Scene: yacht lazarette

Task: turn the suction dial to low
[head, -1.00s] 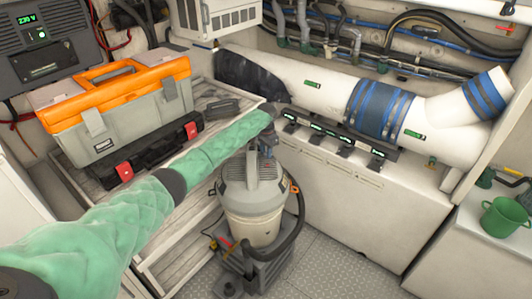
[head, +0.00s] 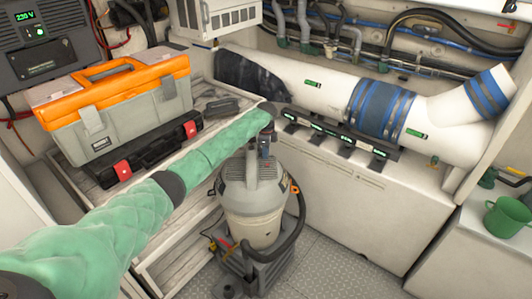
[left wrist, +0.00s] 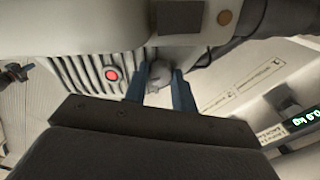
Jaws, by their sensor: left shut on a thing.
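The grey vacuum (head: 252,205) stands upright on a dark base on the floor, in the middle of the head view. My left gripper (head: 265,157) reaches down to its top from the upper left. In the left wrist view, the left gripper (left wrist: 160,88) has its two blue fingers on either side of a small grey rounded knob, the suction dial (left wrist: 160,73), and is shut on it. A red round button (left wrist: 112,74) sits left of the dial beside the slotted grille. The dial's markings cannot be read, and in the head view the gripper hides the dial. My right gripper is not in view.
An orange and grey toolbox (head: 120,105) and a black case (head: 150,155) sit on the bench at left. A large white pipe (head: 318,85) with blue bands runs behind. A green mug (head: 505,217) stands at right. A dark hose (head: 292,235) curves beside the vacuum.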

